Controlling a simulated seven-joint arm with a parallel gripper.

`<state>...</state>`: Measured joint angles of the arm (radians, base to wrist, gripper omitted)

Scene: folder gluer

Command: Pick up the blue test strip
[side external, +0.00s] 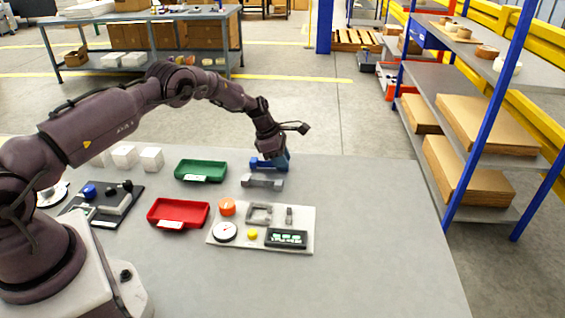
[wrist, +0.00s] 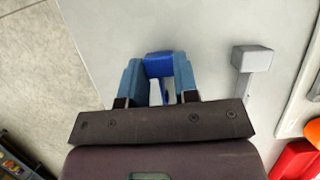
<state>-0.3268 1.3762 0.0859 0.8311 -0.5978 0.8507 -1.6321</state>
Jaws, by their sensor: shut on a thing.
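The blue test strip (side external: 255,164) is at the back of the grey table, behind a similar grey strip (side external: 262,182). My gripper (side external: 273,160) is at the blue strip, pointing down, and its fingers hide part of it. In the wrist view the blue strip (wrist: 158,64) shows between my two blue-grey fingers, with its far end sticking out past their tips. My gripper (wrist: 158,78) is shut on it. The grey strip also shows to the right in the wrist view (wrist: 252,60), apart from the fingers. I cannot tell whether the blue strip touches the table.
A green tray (side external: 201,178) and a red tray (side external: 178,222) stand to the left. A pale board (side external: 225,243) with a gauge, display and knobs lies in front. White cubes (side external: 125,156) and a dark fixture (side external: 130,203) are further left. The table's right side is clear.

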